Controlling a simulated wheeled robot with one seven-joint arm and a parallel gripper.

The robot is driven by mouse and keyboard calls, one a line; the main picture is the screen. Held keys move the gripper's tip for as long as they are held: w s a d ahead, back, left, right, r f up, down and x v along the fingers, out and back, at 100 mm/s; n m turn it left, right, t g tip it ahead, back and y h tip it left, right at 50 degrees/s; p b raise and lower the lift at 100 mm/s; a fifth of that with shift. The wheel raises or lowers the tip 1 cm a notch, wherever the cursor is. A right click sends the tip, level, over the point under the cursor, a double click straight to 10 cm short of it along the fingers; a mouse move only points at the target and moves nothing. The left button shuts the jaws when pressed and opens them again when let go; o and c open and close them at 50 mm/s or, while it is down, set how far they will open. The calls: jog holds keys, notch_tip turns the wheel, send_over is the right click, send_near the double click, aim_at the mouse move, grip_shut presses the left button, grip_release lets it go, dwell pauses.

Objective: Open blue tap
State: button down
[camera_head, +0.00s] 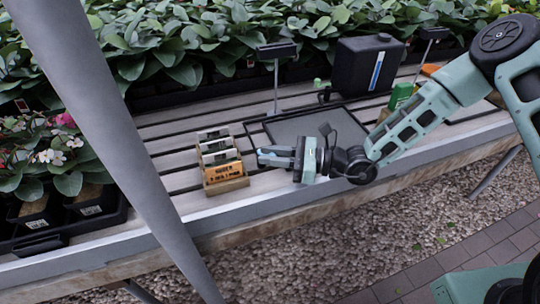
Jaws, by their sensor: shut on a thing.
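A black water container (362,65) with a blue-and-white strip on its front stands at the back of the slatted bench. A small tap with a green handle (317,83) sticks out from its lower left side. I see no plainly blue tap. My gripper (265,155) is well in front of this tap and apart from it, low over the bench and pointing left. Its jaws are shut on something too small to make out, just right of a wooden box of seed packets. Whether it touches the box is unclear.
The wooden box (228,184) stands near the bench's front edge. A dark tray (300,128) lies partly behind my gripper. Potted plants (200,40) fill the back. A grey post (115,120) crosses the left foreground.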

jog(key=n+g, duration=0.2)
jog(key=g, duration=0.1)
jog(key=w+d+n+g+b, duration=0.1)
jog(key=g, duration=0.1)
jog(key=shift+w+f+n, duration=0.1)
jog(key=shift+n, duration=0.2)
jog(key=n+g+b, duration=0.1)
jog(key=g, duration=0.1)
jog(key=w+n+g+h, duration=0.1)
jog(key=n+g, duration=0.1)
jog(key=d+n+g+b, duration=0.1)
jog(key=g, duration=0.2)
jog(key=shift+w+f+n+h+b, duration=0.15)
jog(key=shift+w+n+h+b, duration=0.15)
jog(key=shift+h+b, duration=0.1)
jog(key=n+g+h+b, duration=0.1)
jog(key=g, duration=0.1)
jog(key=w+n+g+h+b, duration=0.1)
jog(key=n+g+h+b, duration=0.1)
jog(key=shift+w+g, duration=0.2)
jog(key=shift+g, duration=0.1)
jog(key=shift+w+r+n+g+h+b, duration=0.1)
jog(key=shift+w+n+g+h+b, duration=0.2)
jog(key=shift+n+g+h+b, duration=0.6)
jog(key=shift+w+r+n+g+h+b, duration=0.1)
jog(key=shift+w+n+g+h+b, duration=0.2)
jog(key=shift+n+g+h+b, duration=0.6)
jog(key=shift+r+t+h, duration=0.1)
jog(key=shift+t+h, duration=0.2)
jog(key=shift+h, duration=0.1)
